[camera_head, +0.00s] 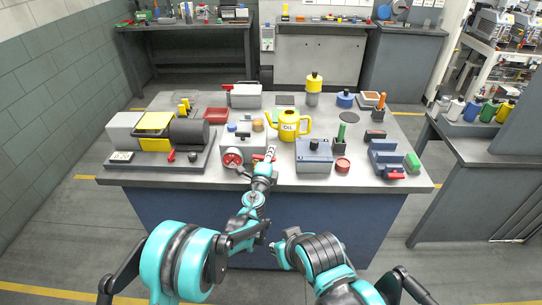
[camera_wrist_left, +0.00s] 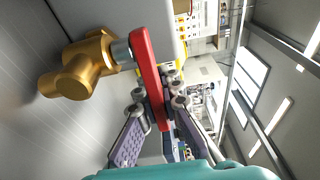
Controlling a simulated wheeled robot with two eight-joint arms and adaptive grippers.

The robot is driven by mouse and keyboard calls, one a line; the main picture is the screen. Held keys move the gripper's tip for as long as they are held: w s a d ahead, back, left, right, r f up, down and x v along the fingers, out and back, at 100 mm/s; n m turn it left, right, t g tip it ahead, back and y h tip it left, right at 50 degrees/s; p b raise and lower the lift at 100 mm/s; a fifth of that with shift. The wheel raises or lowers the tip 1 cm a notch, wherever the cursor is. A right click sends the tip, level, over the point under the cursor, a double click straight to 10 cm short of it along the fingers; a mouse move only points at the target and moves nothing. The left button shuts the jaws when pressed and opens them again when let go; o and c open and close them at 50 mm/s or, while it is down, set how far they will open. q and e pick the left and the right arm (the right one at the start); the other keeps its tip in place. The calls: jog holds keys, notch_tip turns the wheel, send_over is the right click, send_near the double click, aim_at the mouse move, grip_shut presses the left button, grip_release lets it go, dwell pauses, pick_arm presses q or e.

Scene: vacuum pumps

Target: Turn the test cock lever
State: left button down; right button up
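The test cock is a brass valve (camera_wrist_left: 80,68) sticking out of a pale grey surface in the left wrist view. Its red lever (camera_wrist_left: 145,62) sits on a grey stem and runs down between the fingers of my left gripper (camera_wrist_left: 157,98). The fingers draw together on both sides of the lever and appear closed on it. In the head view my left gripper (camera_head: 268,157) is at the table's front edge, beside the grey pump body with a red round part (camera_head: 233,157). It hides most of the cock there.
A yellow oil can (camera_head: 289,126) stands behind my left gripper. A grey-blue box (camera_head: 314,156) and a red round cap (camera_head: 343,165) are to its right. A motor unit with a dark cylinder (camera_head: 188,131) is at left. A blue-grey vise (camera_head: 384,157) is at right.

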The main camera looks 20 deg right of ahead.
pick_arm(q)
jog(key=shift+w+n+t+y, duration=0.25)
jog(key=shift+n+t+y, duration=0.15)
jog(key=shift+n+y, duration=0.15)
jog(key=c, duration=1.6)
grip_release()
jog(key=shift+c, duration=0.2)
jog(key=shift+s+a, duration=0.1)
jog(key=v, duration=1.1)
jog(key=shift+s+a, duration=0.15)
jog(key=shift+s, duration=0.2)
